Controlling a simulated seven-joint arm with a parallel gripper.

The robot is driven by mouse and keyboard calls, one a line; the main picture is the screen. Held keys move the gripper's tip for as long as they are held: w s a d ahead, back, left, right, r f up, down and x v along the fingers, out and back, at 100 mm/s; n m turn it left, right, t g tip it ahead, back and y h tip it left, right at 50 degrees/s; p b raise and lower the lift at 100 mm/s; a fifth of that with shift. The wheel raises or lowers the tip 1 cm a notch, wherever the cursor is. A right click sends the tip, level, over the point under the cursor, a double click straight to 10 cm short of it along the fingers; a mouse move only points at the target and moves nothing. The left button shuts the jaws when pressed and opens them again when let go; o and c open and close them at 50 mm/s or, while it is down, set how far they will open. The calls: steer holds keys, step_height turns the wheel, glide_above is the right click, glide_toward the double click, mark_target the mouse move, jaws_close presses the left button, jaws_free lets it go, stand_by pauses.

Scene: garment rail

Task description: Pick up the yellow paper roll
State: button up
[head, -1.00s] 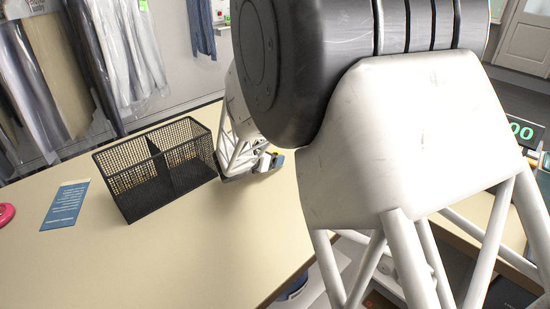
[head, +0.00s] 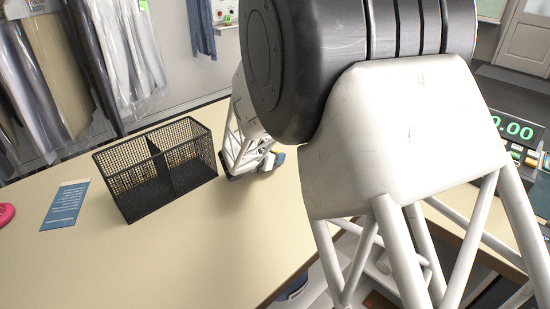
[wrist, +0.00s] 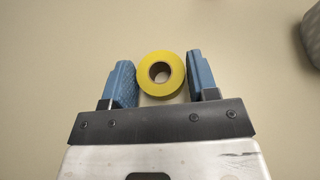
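The yellow paper roll (wrist: 148,79) shows in the wrist view, with its round end and hollow core facing the camera, over the beige counter. My gripper (wrist: 160,73) is open, with its two blue fingers on the left and right of the roll. A narrow gap shows between the roll and each finger, so it is not clasped. The roll cannot be made out there.
A black mesh basket (head: 152,197) with two compartments stands just left of my gripper. A blue printed card (head: 65,205) and a pink round object (head: 5,213) lie further left. Bagged garments (head: 75,60) hang behind. A green-digit display (head: 516,128) is at the right. The counter's front (head: 215,265) is clear.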

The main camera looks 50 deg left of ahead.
steer(key=c, duration=0.5)
steer(key=shift+o, duration=0.2)
steer(key=shift+r, duration=0.15)
step_height(320, 180, up, 10)
